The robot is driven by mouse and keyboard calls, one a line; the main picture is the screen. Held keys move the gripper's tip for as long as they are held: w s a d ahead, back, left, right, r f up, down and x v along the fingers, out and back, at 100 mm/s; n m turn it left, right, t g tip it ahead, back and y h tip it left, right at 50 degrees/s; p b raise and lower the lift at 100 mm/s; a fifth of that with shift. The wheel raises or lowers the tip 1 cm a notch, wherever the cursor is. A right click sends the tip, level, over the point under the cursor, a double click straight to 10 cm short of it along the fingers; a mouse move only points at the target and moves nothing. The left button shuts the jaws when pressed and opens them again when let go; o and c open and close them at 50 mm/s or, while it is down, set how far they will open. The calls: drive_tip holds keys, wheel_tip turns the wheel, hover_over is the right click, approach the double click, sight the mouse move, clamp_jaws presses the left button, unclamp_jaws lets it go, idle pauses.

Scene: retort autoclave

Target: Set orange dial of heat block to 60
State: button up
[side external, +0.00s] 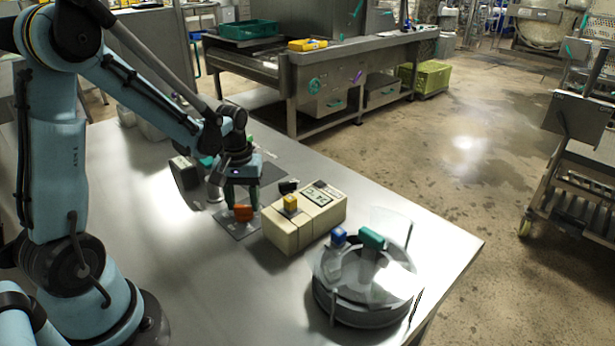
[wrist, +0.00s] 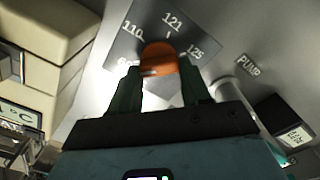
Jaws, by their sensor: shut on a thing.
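The orange dial (wrist: 160,60) sits on a grey scale plate (wrist: 128,42) marked 110, 121 and 125. Another number at the lower left is partly hidden by a finger. In the side view the dial (side external: 243,213) stands upright beside a beige box. My gripper (wrist: 160,75) points down, its dark green fingers shut on the dial from both sides; it also shows in the side view (side external: 241,198). The dial appears to face roughly the 121 tick, but I cannot read its exact setting.
The beige box (side external: 285,240) carries a yellow knob (side external: 290,202) and a display, close right of my gripper. A round glass-lidded vessel (side external: 350,309) with blue and green handles stands farther right. A label PUMP (wrist: 248,65) lies near a metal post.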

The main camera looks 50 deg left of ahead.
idle(0.4)
drive_tip(key=o, duration=1.1)
drive_tip(key=shift+c, duration=0.2)
wheel_tip(320, 180, up, 12)
drive_tip(key=shift+r, duration=0.1)
drive_tip(key=s+d+m+t, duration=0.4)
drive_tip(key=d+m+t, duration=0.3)
drive_tip(key=d, duration=0.6)
drive_tip(key=shift+m, duration=1)
